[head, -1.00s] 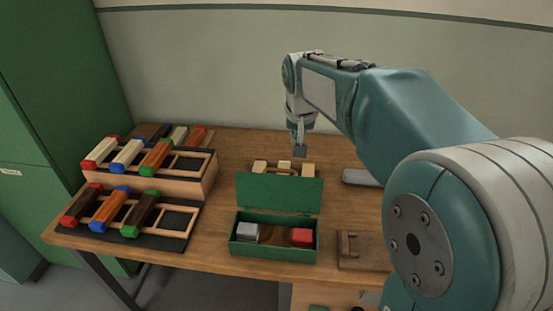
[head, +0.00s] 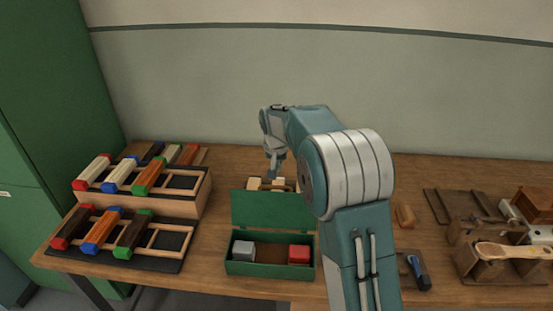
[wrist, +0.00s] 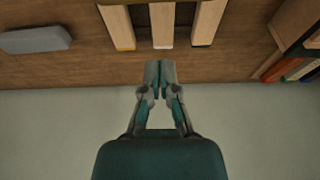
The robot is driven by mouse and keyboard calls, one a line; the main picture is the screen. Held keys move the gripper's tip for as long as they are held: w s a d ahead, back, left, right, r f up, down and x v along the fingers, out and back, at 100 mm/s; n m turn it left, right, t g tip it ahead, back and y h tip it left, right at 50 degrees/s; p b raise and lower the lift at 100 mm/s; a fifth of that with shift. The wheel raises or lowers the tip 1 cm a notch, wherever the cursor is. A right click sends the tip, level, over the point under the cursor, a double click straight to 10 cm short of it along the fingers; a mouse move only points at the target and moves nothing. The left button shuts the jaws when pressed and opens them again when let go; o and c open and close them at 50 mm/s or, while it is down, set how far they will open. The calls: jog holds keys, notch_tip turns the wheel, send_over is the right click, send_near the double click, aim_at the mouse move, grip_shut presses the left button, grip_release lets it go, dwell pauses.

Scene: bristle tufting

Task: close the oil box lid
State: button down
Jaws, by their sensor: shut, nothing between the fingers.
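The green oil box (head: 270,269) stands near the front edge of the table, with its green lid (head: 272,210) raised upright at the back. Inside it are a grey block (head: 243,250) at the left and a red block (head: 299,254) at the right. My gripper (head: 273,172) is behind the raised lid, over the back of the table, and apart from the lid. In the wrist view my gripper (wrist: 159,66) has its fingers together with nothing between them. The box does not show in the wrist view.
Pale wooden blocks (head: 266,184) lie behind the lid; they also show in the wrist view (wrist: 162,25). Racks with colour-ended blocks (head: 135,180) stand at the left. Wooden fixtures and a brush (head: 515,250) are at the right. The wall (head: 300,100) is close behind.

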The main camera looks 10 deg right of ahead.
aim_at(275, 206)
jog(key=shift+s+a+f, duration=0.25)
jog(key=shift+s+f, duration=0.4)
jog(key=shift+s, duration=0.15)
jog(key=shift+s+a+f, duration=0.25)
jog(key=shift+s+f, duration=0.4)
jog(key=shift+s, duration=0.1)
